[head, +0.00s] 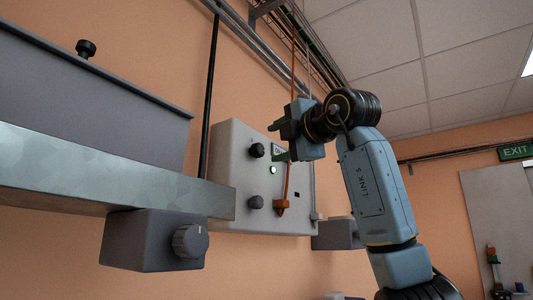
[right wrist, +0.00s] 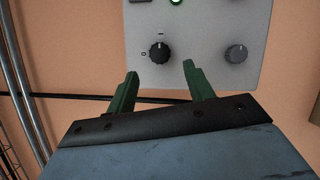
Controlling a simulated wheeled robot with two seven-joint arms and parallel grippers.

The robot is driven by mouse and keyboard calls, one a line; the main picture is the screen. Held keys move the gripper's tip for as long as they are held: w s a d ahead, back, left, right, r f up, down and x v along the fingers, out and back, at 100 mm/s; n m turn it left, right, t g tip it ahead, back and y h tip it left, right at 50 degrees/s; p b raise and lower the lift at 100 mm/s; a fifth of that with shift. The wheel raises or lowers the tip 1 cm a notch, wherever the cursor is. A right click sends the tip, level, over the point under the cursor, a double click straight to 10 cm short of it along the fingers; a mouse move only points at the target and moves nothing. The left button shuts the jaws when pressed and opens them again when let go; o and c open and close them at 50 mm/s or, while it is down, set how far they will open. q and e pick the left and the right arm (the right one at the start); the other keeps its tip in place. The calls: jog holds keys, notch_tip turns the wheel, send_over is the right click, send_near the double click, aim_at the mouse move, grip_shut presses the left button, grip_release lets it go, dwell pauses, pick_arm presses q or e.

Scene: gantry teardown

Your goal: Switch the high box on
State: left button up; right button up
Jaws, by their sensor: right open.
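The high box (head: 238,180) is a pale grey panel on the orange wall. My left gripper is not in view.
An orange cord with an orange end piece (head: 281,206) hangs in front of the box. A metal beam (head: 100,180) and a grey box with a knob (head: 150,240) jut out at left. A smaller grey box (head: 336,233) is at lower right. Black conduit (head: 210,90) runs up the wall.

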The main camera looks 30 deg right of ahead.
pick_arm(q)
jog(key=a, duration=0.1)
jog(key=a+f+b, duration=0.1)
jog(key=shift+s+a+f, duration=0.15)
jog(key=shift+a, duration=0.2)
pick_arm(e)
jog(key=s, duration=0.6)
jog(key=shift+s+f, duration=0.2)
jog(key=shift+f, duration=0.05)
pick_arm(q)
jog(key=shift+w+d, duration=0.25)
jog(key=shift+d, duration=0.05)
